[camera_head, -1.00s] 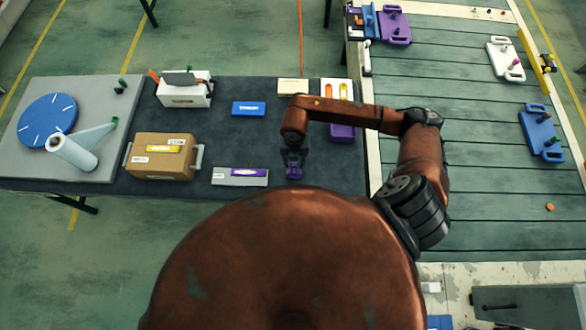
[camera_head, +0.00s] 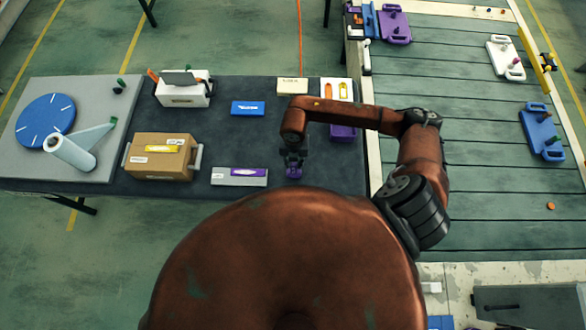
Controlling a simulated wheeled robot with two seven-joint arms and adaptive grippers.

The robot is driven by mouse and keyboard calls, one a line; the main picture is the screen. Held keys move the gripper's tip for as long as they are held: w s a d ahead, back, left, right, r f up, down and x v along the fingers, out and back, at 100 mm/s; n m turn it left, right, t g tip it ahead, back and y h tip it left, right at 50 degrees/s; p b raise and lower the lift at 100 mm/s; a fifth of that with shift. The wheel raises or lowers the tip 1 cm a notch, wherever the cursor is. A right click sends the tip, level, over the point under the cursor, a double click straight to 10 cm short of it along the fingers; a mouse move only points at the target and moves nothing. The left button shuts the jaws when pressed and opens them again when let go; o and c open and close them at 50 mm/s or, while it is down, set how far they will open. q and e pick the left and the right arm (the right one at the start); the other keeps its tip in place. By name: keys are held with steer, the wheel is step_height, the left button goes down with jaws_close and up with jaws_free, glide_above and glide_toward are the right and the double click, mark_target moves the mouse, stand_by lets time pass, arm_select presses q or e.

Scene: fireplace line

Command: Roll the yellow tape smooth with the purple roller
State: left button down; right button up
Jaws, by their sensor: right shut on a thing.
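A brown cardboard box (camera_head: 140,167) stands on the dark table left of my right gripper. A strip of yellow tape (camera_head: 163,149) lies across its top. My right gripper (camera_head: 294,163) points down over the table's front part, right of the box. It is shut on a small purple thing (camera_head: 293,173), which looks like the purple roller; its shape is partly hidden by the fingers. I cannot tell whether it touches the table. My left gripper is not in view.
A grey block with a purple label (camera_head: 239,177) lies between box and gripper. A blue box (camera_head: 248,108) and a white bin (camera_head: 183,93) stand behind. A turntable (camera_head: 46,121) and film roll (camera_head: 71,153) are at left. A slatted conveyor (camera_head: 440,75) is at right.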

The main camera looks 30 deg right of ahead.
jaws_close()
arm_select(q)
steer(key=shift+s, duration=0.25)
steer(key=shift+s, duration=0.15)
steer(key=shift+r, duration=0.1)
arm_select(e)
steer(key=shift+r, duration=0.25)
arm_select(q)
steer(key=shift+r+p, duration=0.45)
steer(key=shift+p, duration=0.1)
arm_select(e)
steer(key=shift+r, duration=0.6)
